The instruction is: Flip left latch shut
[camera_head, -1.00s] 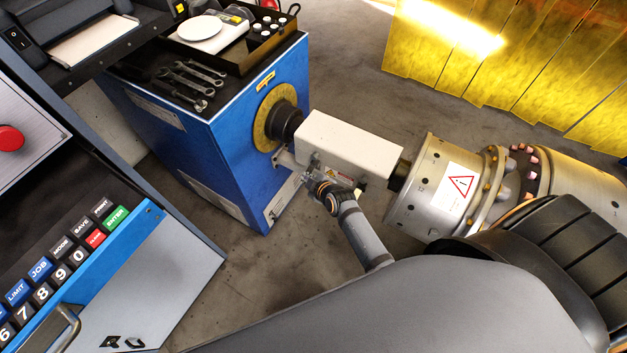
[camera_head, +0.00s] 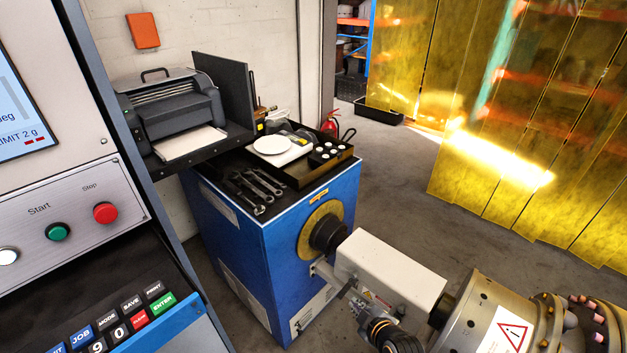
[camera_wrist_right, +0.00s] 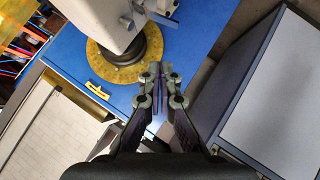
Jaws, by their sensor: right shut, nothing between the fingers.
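My right gripper (camera_head: 354,293) is shut and empty, low beside the white cover (camera_head: 390,268) of the rotor machine. In the right wrist view its closed fingertips (camera_wrist_right: 160,85) lie over the blue cabinet face, apart from the cover (camera_wrist_right: 100,18). A small grey metal part (camera_head: 322,269) shows beside the near end of the cover, below the black hub (camera_head: 328,234). I cannot tell for sure whether it is the left latch or how it stands. My left gripper is out of view.
The blue cabinet (camera_head: 285,255) carries wrenches (camera_head: 255,188) and a black tray (camera_head: 322,170). A yellow disc (camera_head: 309,232) surrounds the hub. The control console (camera_head: 75,210) stands at left. A large metal housing (camera_head: 475,315) lies at right. Floor is open behind.

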